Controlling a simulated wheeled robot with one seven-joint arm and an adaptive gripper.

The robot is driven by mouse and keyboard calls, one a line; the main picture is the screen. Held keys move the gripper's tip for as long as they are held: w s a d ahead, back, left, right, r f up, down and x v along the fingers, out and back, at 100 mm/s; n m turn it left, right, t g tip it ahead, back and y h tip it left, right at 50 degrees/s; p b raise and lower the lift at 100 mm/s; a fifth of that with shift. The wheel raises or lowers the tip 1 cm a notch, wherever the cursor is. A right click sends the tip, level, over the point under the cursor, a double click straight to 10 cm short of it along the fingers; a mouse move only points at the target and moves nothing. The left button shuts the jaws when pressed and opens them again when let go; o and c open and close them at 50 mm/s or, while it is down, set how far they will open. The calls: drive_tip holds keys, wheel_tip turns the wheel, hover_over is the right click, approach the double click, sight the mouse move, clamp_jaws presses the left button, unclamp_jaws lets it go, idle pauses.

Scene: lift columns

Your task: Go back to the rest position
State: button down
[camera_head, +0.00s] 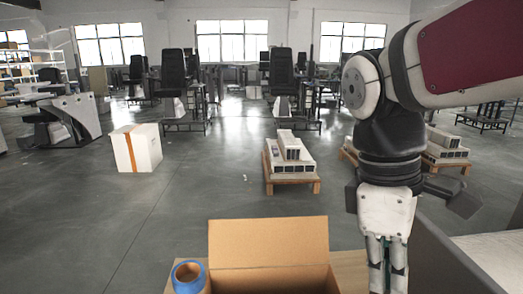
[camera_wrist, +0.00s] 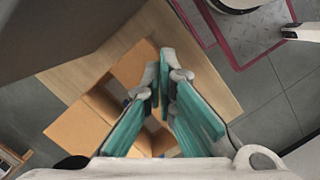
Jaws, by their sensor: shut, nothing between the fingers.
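My gripper (camera_head: 386,280) points straight down at the right of the head view, to the right of the open cardboard box. Its fingers are shut with nothing between them, and its lower end is close to the bottom edge of the picture. In the wrist view the teal-padded fingers (camera_wrist: 165,75) come together at their tips, with the box (camera_wrist: 80,127) behind and to the left of them. The fingers hide part of the box's inside.
The open cardboard box (camera_head: 268,243) stands on a wooden tabletop (camera_head: 350,268), with a blue and orange roll (camera_head: 188,278) at its left. A grey panel (camera_head: 440,262) rises close to my gripper's right. Pallets (camera_head: 291,186) and a white box (camera_head: 136,148) stand on the floor beyond.

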drive_tip(key=s+d+f+m+t+y, duration=0.1)
drive_tip(key=s+f+m, duration=0.1)
drive_tip(key=s+m, duration=0.3)
drive_tip(key=s+d+f+m+t+y, duration=0.1)
drive_tip(key=s+d+f+m+t, duration=0.1)
drive_tip(key=s+m, duration=0.3)
wheel_tip(320, 180, up, 14)
drive_tip(key=t+p, duration=0.2)
drive_tip(key=p, duration=1.1)
drive_tip(key=shift+s+m+t, duration=0.2)
drive_tip(key=shift+m+t, duration=0.1)
drive_tip(key=shift+r, duration=0.1)
